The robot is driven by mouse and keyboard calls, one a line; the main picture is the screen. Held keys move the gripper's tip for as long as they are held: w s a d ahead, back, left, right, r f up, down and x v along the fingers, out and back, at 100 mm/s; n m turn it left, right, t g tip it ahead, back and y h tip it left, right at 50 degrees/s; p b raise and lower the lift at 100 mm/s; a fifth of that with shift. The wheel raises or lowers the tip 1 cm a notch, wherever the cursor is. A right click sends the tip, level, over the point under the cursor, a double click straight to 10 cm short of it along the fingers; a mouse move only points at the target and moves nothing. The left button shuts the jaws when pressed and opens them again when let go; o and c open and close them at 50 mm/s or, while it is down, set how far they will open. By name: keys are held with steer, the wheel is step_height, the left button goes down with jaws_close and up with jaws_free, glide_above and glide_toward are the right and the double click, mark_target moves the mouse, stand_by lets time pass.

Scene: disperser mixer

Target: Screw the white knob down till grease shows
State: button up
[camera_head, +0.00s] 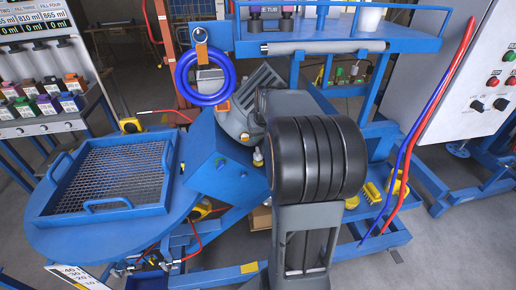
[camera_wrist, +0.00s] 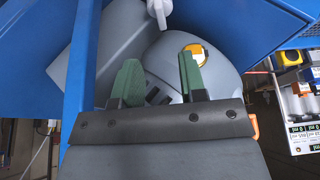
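A white knob (camera_wrist: 159,10) shows at the top edge of the wrist view, partly cut off. It sits beyond a rounded grey housing (camera_wrist: 155,55). In the head view a small pale knob (camera_head: 257,158) shows on the blue machine just left of my arm; I cannot tell if it is the same one. My gripper (camera_wrist: 160,60) has two green fingers spread apart with nothing between them. It is short of the white knob, below it in the wrist view. In the head view my arm hides the gripper. No grease is visible.
A blue bar (camera_wrist: 82,75) runs close along the left of my gripper. A blue tray with mesh (camera_head: 110,205) lies at the left, and a blue shelf (camera_head: 350,42) spans the top. A grey control cabinet (camera_head: 470,70) stands at the right, with blue and red hoses before it.

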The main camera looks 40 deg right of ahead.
mark_target(258, 151)
steer(key=x, duration=1)
steer(key=shift+w+a+f+p, duration=0.1)
steer(key=shift+f+p, duration=0.2)
steer(key=shift+p, duration=0.05)
jaws_close()
